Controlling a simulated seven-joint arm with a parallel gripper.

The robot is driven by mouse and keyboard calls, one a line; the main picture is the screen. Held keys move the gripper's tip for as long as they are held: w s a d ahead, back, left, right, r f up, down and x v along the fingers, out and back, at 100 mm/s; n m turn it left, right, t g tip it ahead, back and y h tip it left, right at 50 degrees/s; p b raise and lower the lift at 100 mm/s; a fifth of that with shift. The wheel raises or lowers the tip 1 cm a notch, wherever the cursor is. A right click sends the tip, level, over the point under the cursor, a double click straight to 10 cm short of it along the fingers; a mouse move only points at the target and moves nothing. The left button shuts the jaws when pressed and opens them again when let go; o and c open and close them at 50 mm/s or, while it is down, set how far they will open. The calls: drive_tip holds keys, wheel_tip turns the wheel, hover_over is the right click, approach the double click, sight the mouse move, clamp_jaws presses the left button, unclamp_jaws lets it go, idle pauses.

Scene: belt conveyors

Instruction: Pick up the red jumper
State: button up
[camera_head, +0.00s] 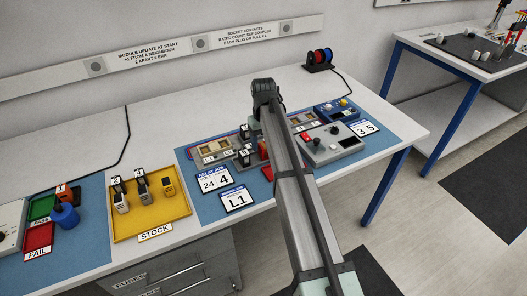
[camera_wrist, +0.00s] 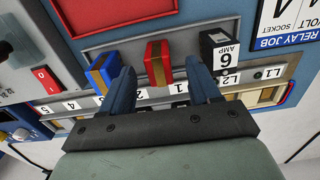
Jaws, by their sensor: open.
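The red jumper (camera_wrist: 158,63) is a small red block with a gold stripe, upright at the panel's edge in the wrist view. My gripper (camera_wrist: 161,75) is open, one dark blue finger on each side of the jumper in the picture. The fingers appear apart from it; the depth gap is hard to judge. In the head view a red piece (camera_head: 263,149), probably the jumper, shows beside my arm, which hides my fingertips.
A blue block with a gold stripe (camera_wrist: 103,69) stands close left of the jumper, and a black "6 AMP" block (camera_wrist: 220,50) close right. A numbered strip lies below. The yellow stock tray (camera_head: 150,222) stands at left in the head view.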

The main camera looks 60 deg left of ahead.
sight(263, 145)
drive_tip(key=f, duration=0.5)
drive_tip(key=shift+w+a, duration=0.1)
drive_tip(key=shift+a, duration=0.1)
drive_tip(key=c, duration=1)
